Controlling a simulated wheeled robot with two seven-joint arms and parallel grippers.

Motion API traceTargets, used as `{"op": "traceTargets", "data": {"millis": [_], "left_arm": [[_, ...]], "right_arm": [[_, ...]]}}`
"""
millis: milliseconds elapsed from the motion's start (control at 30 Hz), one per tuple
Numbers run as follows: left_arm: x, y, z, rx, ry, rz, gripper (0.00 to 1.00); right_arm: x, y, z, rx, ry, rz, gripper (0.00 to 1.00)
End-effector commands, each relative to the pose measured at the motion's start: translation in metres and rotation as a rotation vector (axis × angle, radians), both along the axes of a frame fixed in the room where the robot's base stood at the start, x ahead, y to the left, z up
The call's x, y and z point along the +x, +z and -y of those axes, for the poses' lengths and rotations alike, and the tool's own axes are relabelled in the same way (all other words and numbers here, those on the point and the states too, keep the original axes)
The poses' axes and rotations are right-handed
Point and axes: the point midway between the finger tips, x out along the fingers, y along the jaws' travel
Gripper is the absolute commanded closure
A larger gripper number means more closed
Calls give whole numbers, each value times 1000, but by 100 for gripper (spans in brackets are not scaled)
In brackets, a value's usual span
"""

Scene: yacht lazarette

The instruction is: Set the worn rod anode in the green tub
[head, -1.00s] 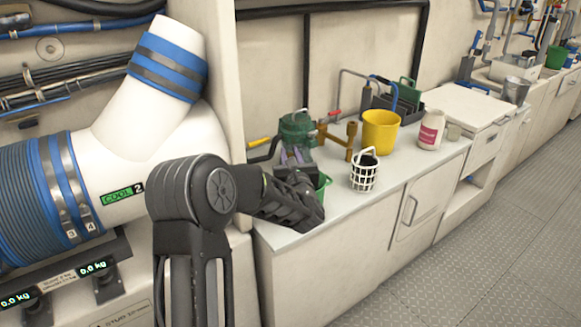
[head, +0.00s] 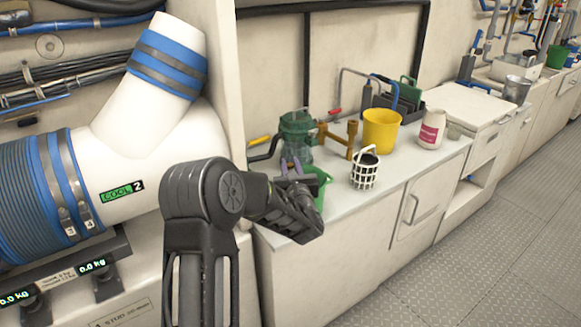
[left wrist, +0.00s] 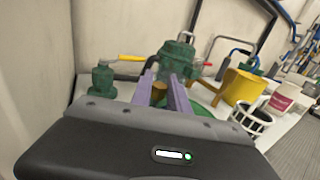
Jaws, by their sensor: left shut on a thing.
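My left gripper (head: 291,167) is over the front edge of the worktop, its pale purple fingers pointing away from me. In the left wrist view the fingers (left wrist: 163,88) are shut on a brownish piece, which looks like the worn rod anode (left wrist: 159,95); only a short part of it shows. The green tub (head: 321,187) stands on the worktop just beyond and right of the gripper, partly hidden by it. In the left wrist view a strip of the tub (left wrist: 203,99) shows right of the fingers. My right gripper is out of view.
A white basket (head: 364,175) stands right of the tub, with a yellow bucket (head: 381,131) behind it. A green strainer (head: 297,137) and brass valve pipework (head: 350,139) stand behind. A white jar (head: 431,130) is farther right. The worktop's front edge by the basket is clear.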

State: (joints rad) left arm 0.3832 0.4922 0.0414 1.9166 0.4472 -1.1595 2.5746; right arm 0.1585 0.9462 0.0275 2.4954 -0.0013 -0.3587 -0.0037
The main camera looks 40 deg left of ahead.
Motion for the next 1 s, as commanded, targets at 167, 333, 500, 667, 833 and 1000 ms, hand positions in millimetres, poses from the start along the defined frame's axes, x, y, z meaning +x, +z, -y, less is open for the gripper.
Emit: {"op": "traceTargets", "data": {"millis": [167,333,500,667,833,1000], "left_arm": [[0,-4,0,0,0,0,100],[0,-4,0,-1,0,-1,74],[0,-4,0,-1,0,-1,60],[0,-4,0,-1,0,-1,57],[0,-3,0,-1,0,-1,57],[0,5,0,0,-1,0,57]], "right_arm": [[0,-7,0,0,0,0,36],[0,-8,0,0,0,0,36],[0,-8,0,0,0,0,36],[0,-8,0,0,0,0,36],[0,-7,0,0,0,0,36],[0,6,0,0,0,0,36]]}}
